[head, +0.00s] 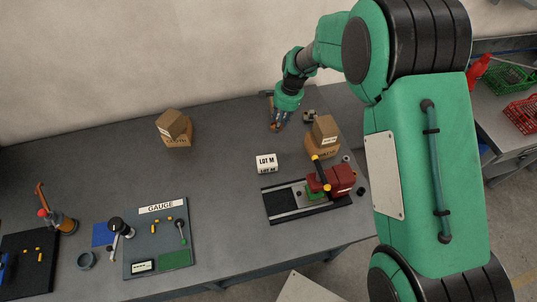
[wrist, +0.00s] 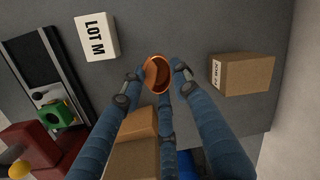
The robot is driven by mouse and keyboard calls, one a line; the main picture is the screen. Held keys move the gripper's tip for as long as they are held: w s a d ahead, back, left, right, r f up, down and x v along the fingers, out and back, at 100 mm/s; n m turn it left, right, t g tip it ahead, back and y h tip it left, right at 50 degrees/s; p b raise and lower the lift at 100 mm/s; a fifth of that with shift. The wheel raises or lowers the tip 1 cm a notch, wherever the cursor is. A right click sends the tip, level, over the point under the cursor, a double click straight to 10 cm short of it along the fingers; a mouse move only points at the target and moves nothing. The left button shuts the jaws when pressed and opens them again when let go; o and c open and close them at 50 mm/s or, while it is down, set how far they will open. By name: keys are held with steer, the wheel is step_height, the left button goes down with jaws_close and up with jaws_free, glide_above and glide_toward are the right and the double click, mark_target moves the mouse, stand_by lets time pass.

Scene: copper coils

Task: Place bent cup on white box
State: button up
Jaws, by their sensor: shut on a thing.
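The bent cup is a copper-coloured, round-mouthed piece (wrist: 158,73) in the wrist view, between my fingertips. My gripper (wrist: 160,78) is shut on it, with fingers on both sides and another below. The cup's open mouth faces the wrist camera. In the head view my gripper (head: 277,125) hangs over the back right of the bench, and the cup is too small there to make out clearly. The white box (head: 266,164) marked LOT M stands on the bench in front of the gripper and slightly left. It also shows at upper left in the wrist view (wrist: 97,37), apart from the cup.
Stacked cardboard boxes (head: 324,143) stand just right of the gripper. A red vise (head: 336,181) on a black base is in front of them. A gauge board (head: 160,240) lies at front left. The bench left of the white box is clear.

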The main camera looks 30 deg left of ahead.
steer(key=s+d+n+b, duration=0.1)
steer(key=s+d, duration=0.6)
steer(key=s, duration=0.4)
steer(key=s+d+n+b, duration=0.1)
steer(key=s+d+b, duration=0.1)
steer(key=s+d, duration=0.4)
steer(key=s, duration=0.5)
steer(key=shift+s+d+f+h, duration=0.25)
steer(key=shift+s+d+h, duration=0.05)
steer(key=shift+s+d, duration=0.1)
steer(key=shift+a, duration=0.1)
steer(key=b, duration=0.2)
glide_above(267, 160)
steer(key=shift+w+d+f, duration=0.2)
steer(key=shift+d+f, duration=0.05)
steer(key=shift+f, duration=0.5)
steer(key=shift+f+b, duration=0.4)
steer(key=shift+f, duration=1.35)
steer(key=shift+f, duration=0.1)
